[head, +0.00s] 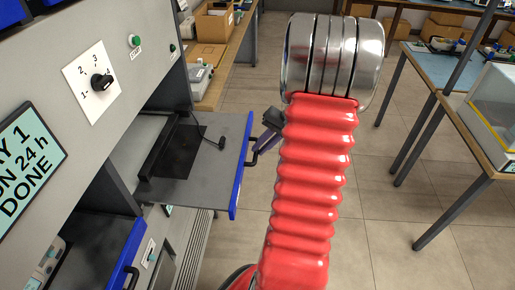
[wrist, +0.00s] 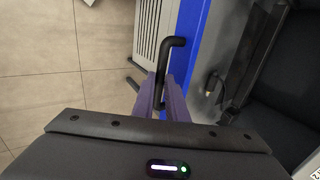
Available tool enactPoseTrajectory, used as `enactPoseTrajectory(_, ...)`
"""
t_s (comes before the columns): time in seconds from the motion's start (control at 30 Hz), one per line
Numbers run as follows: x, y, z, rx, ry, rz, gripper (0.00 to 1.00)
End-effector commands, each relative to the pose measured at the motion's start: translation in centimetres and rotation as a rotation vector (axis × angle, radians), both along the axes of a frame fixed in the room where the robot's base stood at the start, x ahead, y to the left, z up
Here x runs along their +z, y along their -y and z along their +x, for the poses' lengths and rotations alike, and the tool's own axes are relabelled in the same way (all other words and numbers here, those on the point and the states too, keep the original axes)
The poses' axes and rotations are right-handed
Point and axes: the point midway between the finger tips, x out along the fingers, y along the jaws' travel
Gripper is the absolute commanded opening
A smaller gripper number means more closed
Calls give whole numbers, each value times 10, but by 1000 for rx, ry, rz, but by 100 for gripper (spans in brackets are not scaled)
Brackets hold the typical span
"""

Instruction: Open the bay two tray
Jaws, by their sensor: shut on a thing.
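A grey tray (head: 215,166) with a blue front edge stands pulled out of the grey cabinet in the head view. It holds a black device with a short cable and plug. A black bar handle (head: 262,153) is on the blue front. My gripper (head: 266,142) is at this handle, its fingers partly hidden by my arm. In the wrist view the purple fingers of my gripper (wrist: 162,92) are shut on the black handle (wrist: 166,56), in front of the blue edge (wrist: 191,50). I cannot read a bay number on this tray.
A second blue-edged tray (head: 122,262) with a black handle is lower left. The cabinet has a dial (head: 103,81), a green button (head: 134,41) and a display (head: 27,160) reading DONE. Tables (head: 450,130) stand at right. Tiled floor (head: 385,215) between is clear.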

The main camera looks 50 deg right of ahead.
Motion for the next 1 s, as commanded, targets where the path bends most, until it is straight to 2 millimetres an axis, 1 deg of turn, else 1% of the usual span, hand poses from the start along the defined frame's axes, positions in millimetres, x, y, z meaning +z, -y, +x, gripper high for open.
enactPoseTrajectory(0.27, 0, -3, 1, 7, -2, 6, 0)
enactPoseTrajectory(0.3, 0, -3, 1, 7, -2, 6, 14)
enactPoseTrajectory(0.53, 0, -3, 2, 6, -1, 3, 31)
enactPoseTrajectory(0.83, 1, -2, 1, 6, 0, 2, 31)
enactPoseTrajectory(1.0, 10, 2, -4, 4, 0, 1, 31)
